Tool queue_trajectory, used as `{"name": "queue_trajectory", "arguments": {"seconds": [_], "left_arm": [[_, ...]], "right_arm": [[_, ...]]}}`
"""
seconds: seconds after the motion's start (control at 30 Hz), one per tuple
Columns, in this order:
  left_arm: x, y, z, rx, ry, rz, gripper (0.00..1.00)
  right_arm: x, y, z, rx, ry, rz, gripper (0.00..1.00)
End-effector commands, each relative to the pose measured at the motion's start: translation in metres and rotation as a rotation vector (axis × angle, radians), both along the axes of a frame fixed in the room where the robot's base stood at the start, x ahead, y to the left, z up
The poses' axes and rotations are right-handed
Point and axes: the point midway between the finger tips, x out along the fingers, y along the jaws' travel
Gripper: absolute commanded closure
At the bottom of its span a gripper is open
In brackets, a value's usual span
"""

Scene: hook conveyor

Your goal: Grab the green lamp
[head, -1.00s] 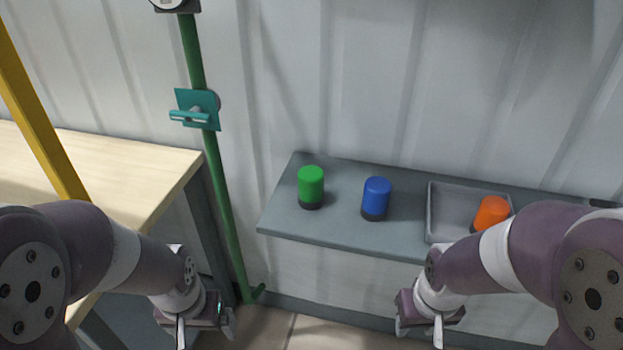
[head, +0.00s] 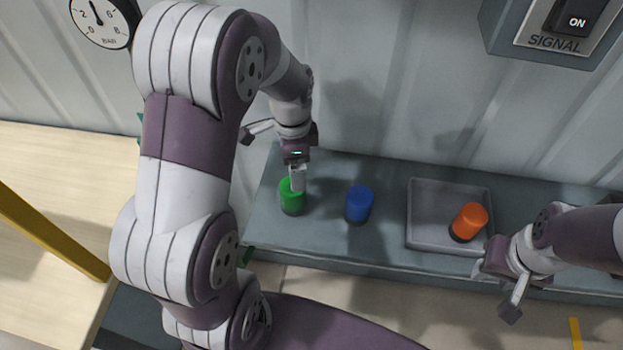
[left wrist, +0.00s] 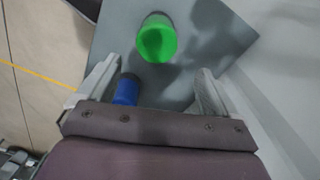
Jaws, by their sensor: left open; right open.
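The green lamp (head: 291,198), a short cylinder with a dark base, stands upright at the left end of the grey shelf (head: 330,243). My left gripper (head: 297,178) is open just above and behind it, and one finger covers part of its top in the head view. In the left wrist view the green lamp (left wrist: 157,40) lies ahead of the open fingers (left wrist: 156,70), roughly centred between them. Whether a finger touches it I cannot tell. My right gripper (head: 496,290) is open and empty in front of the shelf at the right.
A blue lamp (head: 359,204) stands right of the green one; it also shows in the left wrist view (left wrist: 126,90). An orange lamp (head: 469,221) is in a grey tray (head: 424,236). A wooden table (head: 60,160) and yellow post (head: 50,232) are at left. A signal box (head: 552,30) hangs above.

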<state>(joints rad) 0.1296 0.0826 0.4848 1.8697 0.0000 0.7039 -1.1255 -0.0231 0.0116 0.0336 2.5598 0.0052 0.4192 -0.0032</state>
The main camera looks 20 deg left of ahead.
Motion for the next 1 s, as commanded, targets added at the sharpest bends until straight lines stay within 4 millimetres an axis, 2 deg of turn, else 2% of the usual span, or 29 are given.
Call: {"name": "queue_trajectory", "arguments": {"seconds": [0.07,0.3,0.47,0.6,0.7,0.97,1.0], "left_arm": [[-0.001,0.000,-0.007,-0.001,0.005,-0.024,0.07],[-0.002,0.000,-0.059,-0.001,0.005,-0.027,0.07],[-0.001,0.000,-0.077,-0.001,0.004,-0.026,0.07],[-0.001,-0.001,-0.102,-0.001,0.007,-0.026,0.07],[-0.001,-0.001,-0.119,-0.001,0.004,-0.026,0.07],[0.000,0.000,-0.126,0.000,0.000,-0.025,0.07],[0.000,0.000,-0.126,0.000,0.000,-0.025,0.17]], "right_arm": [[0.000,0.000,0.003,0.000,0.000,0.000,0.57],[0.000,0.000,0.013,0.000,-0.001,0.000,0.57],[0.000,0.000,0.019,0.000,0.000,0.000,0.57],[0.000,0.000,0.033,0.000,-0.001,0.000,0.57],[0.000,0.000,0.034,0.000,-0.001,0.000,0.57],[0.000,0.000,0.033,0.000,-0.001,0.000,0.57],[0.000,0.000,0.033,0.000,-0.001,0.000,0.57]]}}
